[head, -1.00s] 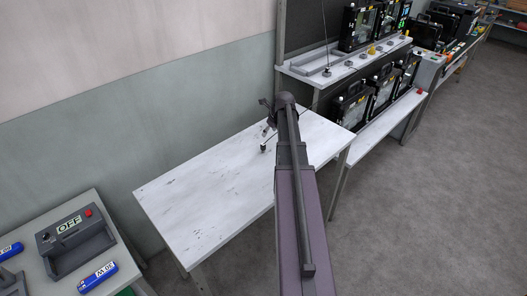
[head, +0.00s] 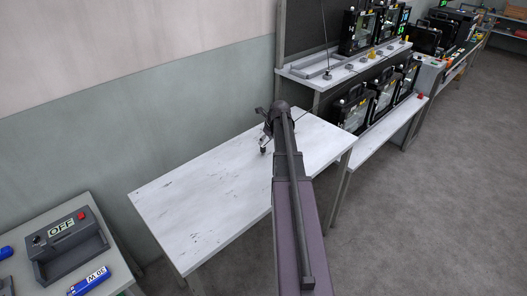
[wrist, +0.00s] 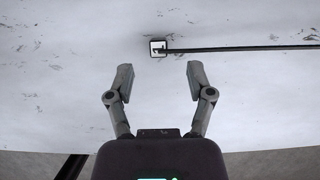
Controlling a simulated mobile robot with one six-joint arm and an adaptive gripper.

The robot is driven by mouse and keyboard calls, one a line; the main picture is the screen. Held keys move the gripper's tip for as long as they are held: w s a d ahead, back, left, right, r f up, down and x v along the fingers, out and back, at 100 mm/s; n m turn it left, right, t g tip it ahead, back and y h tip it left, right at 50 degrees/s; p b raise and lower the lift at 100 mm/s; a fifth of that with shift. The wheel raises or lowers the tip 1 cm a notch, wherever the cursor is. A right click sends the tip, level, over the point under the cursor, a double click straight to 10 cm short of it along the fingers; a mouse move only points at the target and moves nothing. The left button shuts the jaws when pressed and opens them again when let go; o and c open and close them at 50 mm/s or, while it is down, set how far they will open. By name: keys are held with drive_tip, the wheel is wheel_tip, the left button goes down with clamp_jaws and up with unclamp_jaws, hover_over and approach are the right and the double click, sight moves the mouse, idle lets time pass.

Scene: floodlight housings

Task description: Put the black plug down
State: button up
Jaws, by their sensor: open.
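The black plug (wrist: 153,48) shows in the wrist view as a small dark-rimmed block with a pale face, against the white tabletop. A black cable (wrist: 240,48) runs from it to the right. My gripper (wrist: 160,76) is open, and its two fingers are apart with nothing between the tips. The plug appears just beyond the fingertips, near the middle of the gap. In the head view the plug (head: 263,151) is a small dark spot at the white table (head: 190,210), below my gripper (head: 262,137). My arm hides part of the table and the cable.
The white table is otherwise bare. A grey box marked OFF with a red button (head: 70,245) and a blue cylinder (head: 90,281) are on a bench at lower left. Black floodlight housings (head: 385,92) stand on the shelves at right. The grey floor is clear.

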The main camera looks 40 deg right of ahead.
sight(263, 147)
drive_tip(key=shift+f, duration=0.15)
drive_tip(key=shift+b+x, duration=2.45)
drive_tip(key=shift+x, duration=0.05)
drive_tip(key=shift+a, duration=0.1)
drive_tip(key=shift+s, duration=0.1)
clamp_jaws()
